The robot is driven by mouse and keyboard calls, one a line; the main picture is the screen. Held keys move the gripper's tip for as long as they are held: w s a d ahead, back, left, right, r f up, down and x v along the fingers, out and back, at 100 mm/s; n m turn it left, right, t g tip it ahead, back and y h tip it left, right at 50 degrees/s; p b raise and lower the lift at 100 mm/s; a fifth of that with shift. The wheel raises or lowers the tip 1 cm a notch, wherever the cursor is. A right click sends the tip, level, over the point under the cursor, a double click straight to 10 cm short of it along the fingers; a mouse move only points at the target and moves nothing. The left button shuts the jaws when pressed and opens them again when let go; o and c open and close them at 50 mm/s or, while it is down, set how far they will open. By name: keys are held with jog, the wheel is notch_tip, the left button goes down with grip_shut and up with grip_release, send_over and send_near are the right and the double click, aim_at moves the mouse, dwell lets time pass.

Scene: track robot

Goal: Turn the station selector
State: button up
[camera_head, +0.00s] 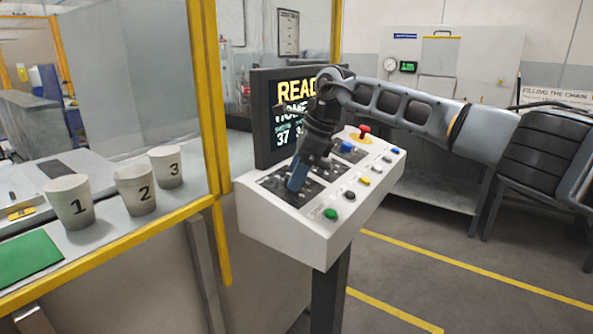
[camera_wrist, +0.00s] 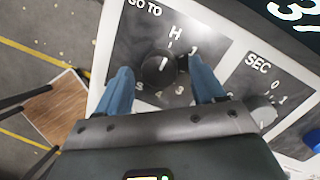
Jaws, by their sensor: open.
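The station selector (camera_wrist: 159,68) is a round black knob with a white pointer line on a dark plate marked GO TO, with H, 1, 3, 4 and S around it. In the wrist view the pointer aims up near the H. My gripper (camera_wrist: 160,85) is open, with one blue finger on each side of the knob; I cannot tell whether either finger touches it. In the head view my gripper (camera_head: 297,178) reaches down onto the left part of the white control console (camera_head: 285,230) and hides the knob.
A second knob (camera_wrist: 262,108), marked SEC, sits right of the selector. A screen (camera_head: 283,110) stands behind the console. A red button (camera_head: 363,131), a green button (camera_head: 330,214) and several others are on the console. Numbered cups (camera_head: 135,190) stand behind the yellow-framed panel at left.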

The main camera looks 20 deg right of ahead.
jog(key=shift+f, duration=0.15)
jog(key=shift+c, duration=0.3)
jog(key=c, duration=1)
